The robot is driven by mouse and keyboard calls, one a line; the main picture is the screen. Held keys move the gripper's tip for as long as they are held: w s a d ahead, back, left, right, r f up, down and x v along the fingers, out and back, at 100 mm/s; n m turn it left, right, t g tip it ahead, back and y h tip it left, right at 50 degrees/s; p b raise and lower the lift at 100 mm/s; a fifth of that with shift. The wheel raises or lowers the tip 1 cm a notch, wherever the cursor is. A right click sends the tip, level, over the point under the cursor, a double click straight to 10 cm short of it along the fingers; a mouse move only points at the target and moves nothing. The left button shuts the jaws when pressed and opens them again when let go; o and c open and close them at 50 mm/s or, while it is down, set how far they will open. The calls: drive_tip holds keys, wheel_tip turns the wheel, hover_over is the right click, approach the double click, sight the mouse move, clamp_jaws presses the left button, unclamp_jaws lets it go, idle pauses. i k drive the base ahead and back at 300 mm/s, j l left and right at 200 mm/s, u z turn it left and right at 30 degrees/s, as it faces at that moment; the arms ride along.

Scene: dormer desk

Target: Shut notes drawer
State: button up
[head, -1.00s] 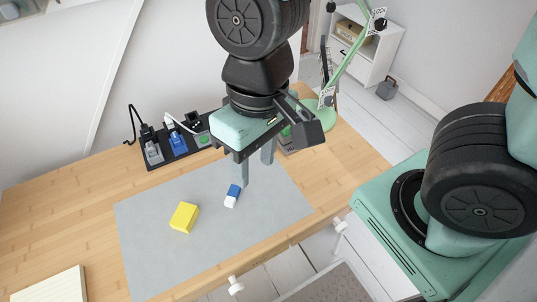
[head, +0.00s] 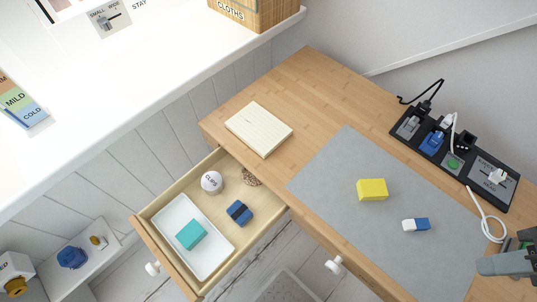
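The open drawer (head: 268,218) sticks out from the front left part of the wooden desk (head: 308,75). Its front panel (head: 165,258) carries a white knob (head: 152,268). Inside are a white tray (head: 213,262) with a teal block (head: 191,234) in it, a white round object (head: 211,182), a dark blue block (head: 239,212) and a small brown patterned item (head: 251,177). My gripper (head: 482,266) is only partly in view at the right edge, far from the drawer. Its fingers cannot be made out clearly.
A notepad (head: 259,128) lies on the desk behind the drawer. A grey mat (head: 340,170) holds a yellow block (head: 372,189) and a blue-white eraser (head: 416,225). A black power strip (head: 480,167) with cables stands at the right. Another white knob (head: 334,265) is on the desk front.

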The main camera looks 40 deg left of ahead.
sight(267, 209)
drive_tip(key=u, duration=2.75)
drive_tip(key=j+u, duration=0.7)
